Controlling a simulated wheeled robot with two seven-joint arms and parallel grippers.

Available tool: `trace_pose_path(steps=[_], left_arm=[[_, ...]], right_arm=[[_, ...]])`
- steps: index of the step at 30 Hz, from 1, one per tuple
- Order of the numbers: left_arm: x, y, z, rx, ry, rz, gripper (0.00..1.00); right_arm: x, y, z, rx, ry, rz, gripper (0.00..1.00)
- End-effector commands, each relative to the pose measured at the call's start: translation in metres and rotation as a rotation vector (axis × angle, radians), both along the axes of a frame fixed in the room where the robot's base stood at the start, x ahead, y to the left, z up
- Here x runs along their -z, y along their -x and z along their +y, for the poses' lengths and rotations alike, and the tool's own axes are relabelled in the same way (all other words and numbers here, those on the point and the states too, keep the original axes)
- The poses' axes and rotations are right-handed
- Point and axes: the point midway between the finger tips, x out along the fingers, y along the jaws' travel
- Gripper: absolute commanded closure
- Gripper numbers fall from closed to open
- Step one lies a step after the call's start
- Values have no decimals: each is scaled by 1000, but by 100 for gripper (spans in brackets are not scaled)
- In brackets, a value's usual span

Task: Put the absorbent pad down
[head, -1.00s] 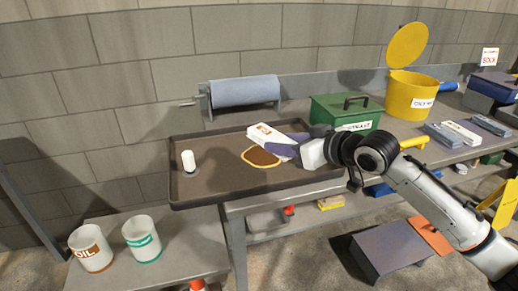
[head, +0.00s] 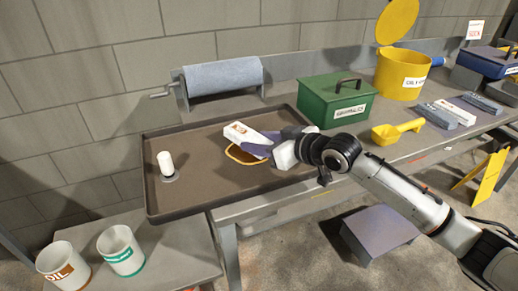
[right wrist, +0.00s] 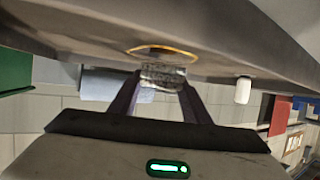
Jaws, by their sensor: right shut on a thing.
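The absorbent pad (head: 243,132) is a white block with an orange mark, held over the tray (head: 196,200). My right gripper (head: 262,145) is shut on it, with purple-grey fingers on its sides. Below the pad is a dark brown patch with a yellow outline (head: 236,155), partly hidden by the gripper. In the right wrist view the pad (right wrist: 162,75) shows grey and textured between the fingers, close to the outlined patch. I cannot tell whether it touches the tray. My left gripper is not in view.
A white cylinder (head: 166,163) stands at the tray's left. A blue roll (head: 224,75) lies behind. A green box (head: 337,101), yellow scoop (head: 397,131) and yellow bin (head: 402,78) are to the right. Two white buckets (head: 121,250) stand at lower left.

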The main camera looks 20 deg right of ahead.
Motion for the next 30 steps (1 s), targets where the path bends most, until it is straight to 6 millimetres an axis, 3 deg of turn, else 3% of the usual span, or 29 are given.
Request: trace_pose_path(steps=[4,16,17,19,30], left_arm=[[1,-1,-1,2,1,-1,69],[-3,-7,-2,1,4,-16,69],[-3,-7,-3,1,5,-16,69],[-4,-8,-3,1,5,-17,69],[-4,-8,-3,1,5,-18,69]], right_arm=[[20,0,0,-1,-1,1,78],[24,0,0,0,-1,-1,78],[24,0,0,0,0,-1,52],[24,0,0,0,0,0,40],[20,0,0,0,0,-1,38]])
